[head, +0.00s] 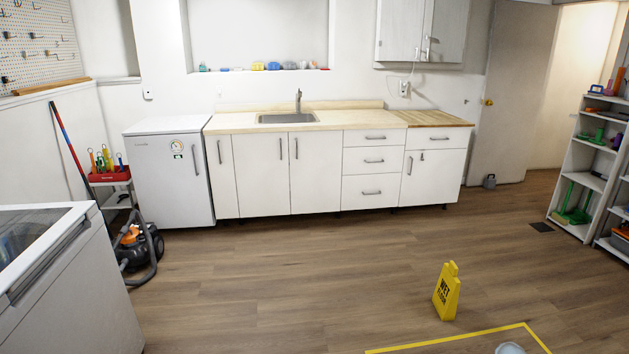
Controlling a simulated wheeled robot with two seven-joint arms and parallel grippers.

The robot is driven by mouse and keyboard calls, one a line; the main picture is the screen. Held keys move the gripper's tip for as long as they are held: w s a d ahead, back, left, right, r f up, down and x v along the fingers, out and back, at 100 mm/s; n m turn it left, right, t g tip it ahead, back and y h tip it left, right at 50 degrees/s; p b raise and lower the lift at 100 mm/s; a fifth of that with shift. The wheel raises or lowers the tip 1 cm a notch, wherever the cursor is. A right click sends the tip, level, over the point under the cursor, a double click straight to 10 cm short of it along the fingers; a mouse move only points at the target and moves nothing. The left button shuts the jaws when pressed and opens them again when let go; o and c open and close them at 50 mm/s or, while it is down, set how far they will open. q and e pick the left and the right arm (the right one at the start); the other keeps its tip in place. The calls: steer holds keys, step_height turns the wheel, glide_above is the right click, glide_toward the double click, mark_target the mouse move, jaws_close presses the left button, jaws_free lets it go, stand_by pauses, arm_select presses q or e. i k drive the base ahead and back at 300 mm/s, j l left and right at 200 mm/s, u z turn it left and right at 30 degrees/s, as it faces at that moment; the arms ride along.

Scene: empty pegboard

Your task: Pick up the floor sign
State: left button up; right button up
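A yellow floor sign (447,292) with black "WET FLOOR" lettering stands upright on the wood floor, right of the middle in the head view. It is just behind a yellow tape line (446,341) on the floor. Nothing touches or covers the sign. Neither of my grippers shows in the head view.
A white chest (75,290) stands at the near left, with a vacuum cleaner (138,245) behind it. White cabinets (264,176) line the back wall. Shelves (577,165) stand at the right. A pale round object (510,348) is at the bottom edge. The middle floor is clear.

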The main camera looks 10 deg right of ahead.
mark_target(446, 297)
steer(key=i+z, duration=0.15)
steer(key=i, duration=0.35)
steer(key=i+z, duration=0.1)
steer(key=i, duration=0.35)
steer(key=i+j+z, duration=0.15)
steer(key=i, duration=0.35)
steer(key=i+j+z, duration=0.1)
steer(key=i, duration=0.35)
steer(key=i+j+z, duration=0.15)
steer(key=i, duration=0.3)
steer(key=i+l+z, duration=0.15)
steer(key=i+z, duration=0.3)
steer(key=i, duration=0.25)
steer(key=i+j+z, duration=0.1)
steer(key=i+z, duration=0.35)
steer(key=i, duration=0.2)
steer(key=i+l, duration=0.15)
steer(key=i, duration=0.25)
steer(key=i+l+u, duration=0.15)
steer(key=i, duration=0.2)
steer(key=i+l, duration=0.25)
steer(key=i, duration=0.15)
